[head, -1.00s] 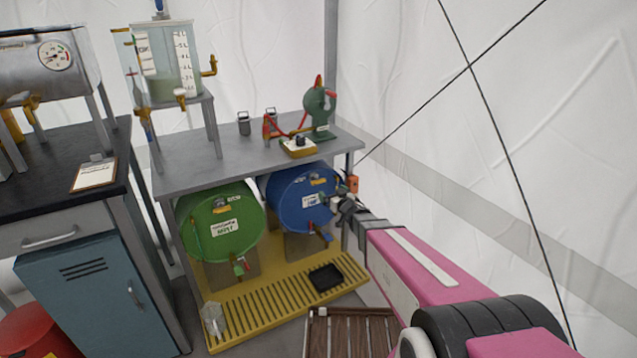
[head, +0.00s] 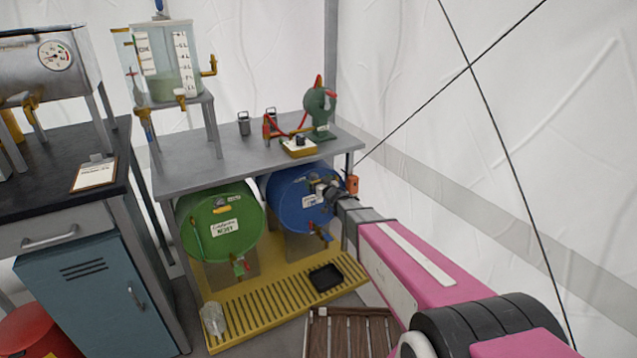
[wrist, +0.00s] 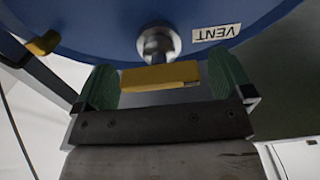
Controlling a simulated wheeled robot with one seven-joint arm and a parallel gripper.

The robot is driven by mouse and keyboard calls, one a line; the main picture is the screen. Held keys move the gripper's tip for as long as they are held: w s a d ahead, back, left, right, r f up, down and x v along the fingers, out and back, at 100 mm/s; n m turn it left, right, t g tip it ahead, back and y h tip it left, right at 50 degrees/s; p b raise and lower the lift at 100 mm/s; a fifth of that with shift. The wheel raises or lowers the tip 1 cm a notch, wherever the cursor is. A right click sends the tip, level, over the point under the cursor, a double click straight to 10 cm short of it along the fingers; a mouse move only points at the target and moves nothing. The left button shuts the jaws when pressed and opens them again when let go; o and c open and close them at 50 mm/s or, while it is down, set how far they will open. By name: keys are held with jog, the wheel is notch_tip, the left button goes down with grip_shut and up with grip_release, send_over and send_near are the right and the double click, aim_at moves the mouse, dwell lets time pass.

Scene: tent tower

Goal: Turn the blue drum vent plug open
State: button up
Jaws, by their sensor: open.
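The blue drum (head: 290,208) lies on its side under the grey bench, its round face toward me; it fills the top of the wrist view (wrist: 90,22). Its vent plug shows in the wrist view as a yellow bar handle (wrist: 160,77) on a metal stem (wrist: 158,42), beside a VENT label (wrist: 216,32). The bar lies roughly crosswise in that picture. In the head view my gripper (head: 322,188) covers part of the drum's upper face.
A green drum (head: 222,225) lies to the left of the blue one. A tap (head: 320,233) sticks out low on the blue drum. The bench's right leg and an orange object (head: 352,184) are close to my wrist. A yellow slatted tray (head: 260,295) lies below.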

jog(key=shift+w, duration=0.1)
jog(key=c, duration=0.9)
